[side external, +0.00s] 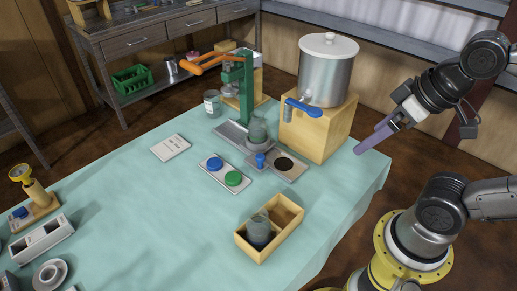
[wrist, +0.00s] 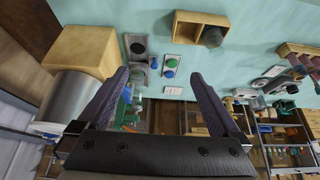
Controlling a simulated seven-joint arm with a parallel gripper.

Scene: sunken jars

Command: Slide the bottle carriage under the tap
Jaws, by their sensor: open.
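A clear glass bottle (side external: 258,130) stands upright on what looks like the carriage, a grey metal base beside the green press. A small blue knob (side external: 260,160) stands in front of the bottle. A grey plate with a dark round hole (side external: 284,163) lies right of the knob; it also shows in the wrist view (wrist: 137,46). The blue tap (side external: 302,107) juts from the steel pot (side external: 326,72) on a wooden block (side external: 318,128). The bottle stands left of the tap. My gripper (side external: 362,149) is open and empty, right of the block, apart from everything. In the wrist view its fingers (wrist: 160,74) are spread.
The green press with an orange handle (side external: 240,85) stands behind the bottle. A panel with blue and green discs (side external: 224,173), a white card (side external: 170,147) and a wooden box holding a dark-filled jar (side external: 287,210) lie nearby. The cloth's left middle is clear.

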